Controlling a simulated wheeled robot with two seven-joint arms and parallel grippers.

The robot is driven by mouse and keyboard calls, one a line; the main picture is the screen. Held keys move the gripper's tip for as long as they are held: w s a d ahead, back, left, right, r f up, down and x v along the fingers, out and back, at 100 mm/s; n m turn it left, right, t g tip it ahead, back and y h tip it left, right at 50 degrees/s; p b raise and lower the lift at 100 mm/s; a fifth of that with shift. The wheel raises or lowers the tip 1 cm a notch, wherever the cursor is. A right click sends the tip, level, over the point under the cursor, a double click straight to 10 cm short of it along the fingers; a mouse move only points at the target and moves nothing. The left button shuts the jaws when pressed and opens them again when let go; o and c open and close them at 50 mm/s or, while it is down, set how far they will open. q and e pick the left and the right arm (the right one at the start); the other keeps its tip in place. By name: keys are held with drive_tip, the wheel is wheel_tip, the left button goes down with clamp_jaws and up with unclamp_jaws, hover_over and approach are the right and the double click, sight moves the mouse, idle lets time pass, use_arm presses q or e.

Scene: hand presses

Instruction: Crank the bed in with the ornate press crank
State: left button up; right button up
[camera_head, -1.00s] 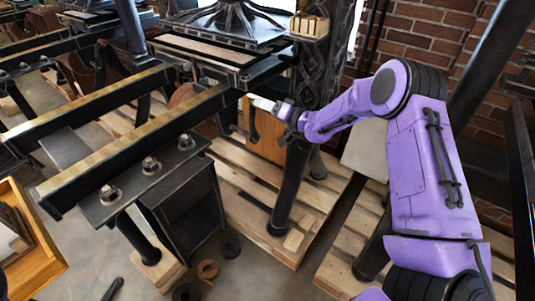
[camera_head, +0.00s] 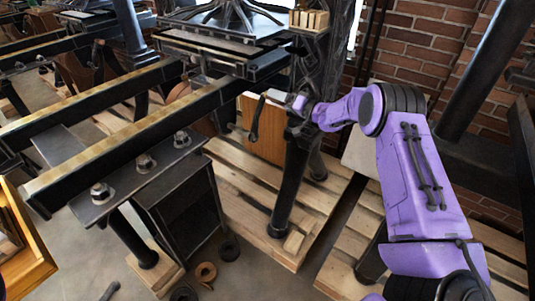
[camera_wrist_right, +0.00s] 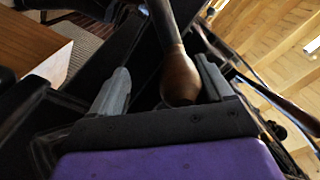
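The iron hand press has long brass-topped rails (camera_head: 110,140) that run from the lower left towards its dark bed (camera_head: 205,58), which sits under the platen. The crank (camera_head: 255,121) is a dark arm beside the wooden panel, below the bed's right end. My right gripper (camera_head: 279,97) is at the crank's upper end. In the right wrist view, the crank's brown wooden handle (camera_wrist_right: 181,78) lies between the two grey fingers of my right gripper (camera_wrist_right: 161,64), with a visible gap beside it. The fingers look open around it. My left gripper is out of view.
The wooden panel (camera_head: 266,135) stands behind the crank. A brick wall (camera_head: 422,50) is at the back right. A wooden tray (camera_head: 30,253) is at the lower left.

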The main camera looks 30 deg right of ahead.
drive_tip(key=shift+o, duration=1.2)
drive_tip(key=shift+w+d+f, duration=0.1)
drive_tip(key=shift+f, duration=0.05)
drive_tip(key=shift+a+r, duration=0.25)
drive_tip(key=shift+a, duration=0.15)
drive_tip(key=shift+s+r, duration=0.15)
drive_tip(key=shift+s, duration=0.05)
drive_tip(key=p+v, duration=0.4)
drive_tip(key=v, duration=0.3)
drive_tip(key=shift+s+d+p, duration=0.15)
drive_tip(key=shift+s+p, duration=0.15)
drive_tip(key=shift+p, duration=0.1)
drive_tip(key=shift+f, duration=0.2)
